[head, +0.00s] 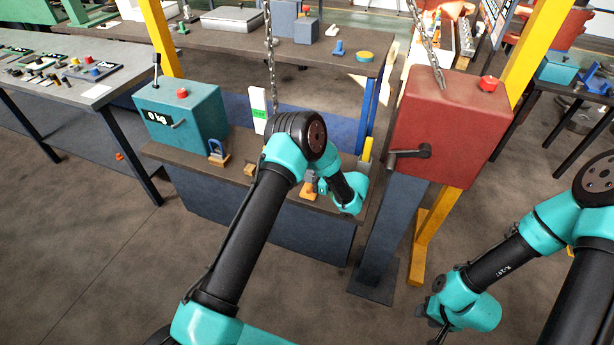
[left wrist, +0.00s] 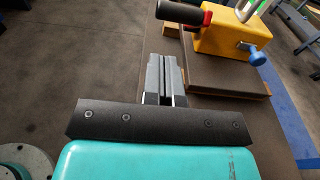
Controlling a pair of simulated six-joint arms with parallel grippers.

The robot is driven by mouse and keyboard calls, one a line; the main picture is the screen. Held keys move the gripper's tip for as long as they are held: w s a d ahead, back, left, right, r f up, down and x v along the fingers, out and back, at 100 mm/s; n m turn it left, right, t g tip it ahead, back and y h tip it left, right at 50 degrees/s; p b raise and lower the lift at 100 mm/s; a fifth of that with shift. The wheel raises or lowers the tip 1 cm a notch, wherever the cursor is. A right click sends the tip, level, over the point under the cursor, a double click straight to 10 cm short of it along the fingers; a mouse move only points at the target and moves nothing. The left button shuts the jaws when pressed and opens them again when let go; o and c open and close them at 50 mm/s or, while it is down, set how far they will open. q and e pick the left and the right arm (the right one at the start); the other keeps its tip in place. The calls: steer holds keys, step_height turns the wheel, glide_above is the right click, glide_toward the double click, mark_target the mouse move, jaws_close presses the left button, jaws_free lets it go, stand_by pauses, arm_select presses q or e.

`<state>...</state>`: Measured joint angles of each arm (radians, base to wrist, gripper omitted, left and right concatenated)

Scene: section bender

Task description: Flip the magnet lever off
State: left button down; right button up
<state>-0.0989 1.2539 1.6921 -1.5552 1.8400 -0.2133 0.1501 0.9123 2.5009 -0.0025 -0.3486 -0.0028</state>
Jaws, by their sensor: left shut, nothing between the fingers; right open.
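In the left wrist view a yellow block (left wrist: 232,40), which looks like the magnet, sits on a brown plate. Its lever (left wrist: 182,19) has a thick black handle and a red collar, and lies out to the left of the block. A blue knob (left wrist: 257,57) is on the block's near right side. My left gripper (left wrist: 166,72) is shut and empty, its grey fingers a little short of the lever handle in the picture, with no visible contact. In the head view my left arm hides much of this spot. My right gripper (head: 438,326) is low at the right, away from the bench.
A teal box (head: 185,118) reading 0 kg stands left on the brown bench, with a small padlock-like item (head: 218,153) beside it. A red-brown box (head: 447,125) with a crank stands on a post at right. Chains hang above. Yellow uprights flank the bench.

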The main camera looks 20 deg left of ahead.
arm_select(q)
steer(key=a, duration=0.7)
steer(key=shift+a+f, duration=0.3)
steer(key=shift+f, duration=0.05)
steer(key=shift+w+r, duration=0.1)
steer(key=shift+w, duration=0.05)
steer(key=shift+r+h, duration=0.15)
steer(key=shift+h, duration=0.35)
